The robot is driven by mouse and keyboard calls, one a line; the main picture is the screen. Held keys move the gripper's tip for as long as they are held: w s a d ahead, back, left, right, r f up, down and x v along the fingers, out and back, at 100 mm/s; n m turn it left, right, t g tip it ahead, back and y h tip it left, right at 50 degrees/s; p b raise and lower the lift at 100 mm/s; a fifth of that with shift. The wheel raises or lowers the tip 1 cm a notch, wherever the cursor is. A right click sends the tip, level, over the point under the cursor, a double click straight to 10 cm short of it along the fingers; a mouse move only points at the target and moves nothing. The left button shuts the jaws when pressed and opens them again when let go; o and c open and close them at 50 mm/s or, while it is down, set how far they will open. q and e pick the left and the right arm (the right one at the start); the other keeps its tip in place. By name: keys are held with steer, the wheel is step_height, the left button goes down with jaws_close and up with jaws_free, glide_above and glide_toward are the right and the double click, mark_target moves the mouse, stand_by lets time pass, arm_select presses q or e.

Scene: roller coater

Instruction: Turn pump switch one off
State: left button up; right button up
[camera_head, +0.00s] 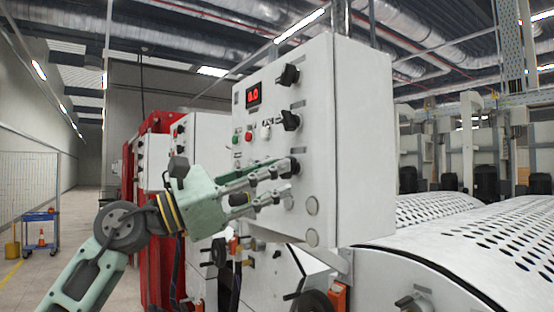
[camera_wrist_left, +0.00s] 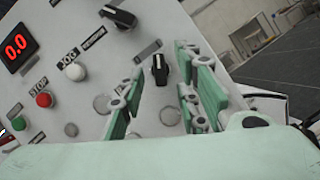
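A white control box (camera_head: 300,140) carries several black rotary knobs on its front; I cannot read which is pump switch one. The lowest dark knob (camera_head: 293,165) is at the fingertips of my left gripper (camera_head: 282,180), which reaches in from the left. In the left wrist view, a black knob (camera_wrist_left: 159,69) with a white pointer mark shows between the spread green fingers of the left gripper (camera_wrist_left: 163,88). The fingers are open, with a gap on both sides of the knob. Another black knob (camera_wrist_left: 118,16) sits up and left of it. My right gripper is not in view.
A red digital display (camera_head: 253,95) reads 0.0. Red (camera_wrist_left: 44,100), white (camera_wrist_left: 75,72) and green (camera_wrist_left: 14,123) buttons sit left of the knobs. Perforated white roller covers (camera_head: 480,240) lie to the right. A blue cart (camera_head: 40,232) stands far left on open floor.

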arm_select(q)
steer(key=shift+x, duration=0.85)
steer(key=shift+c, duration=0.3)
jaws_close()
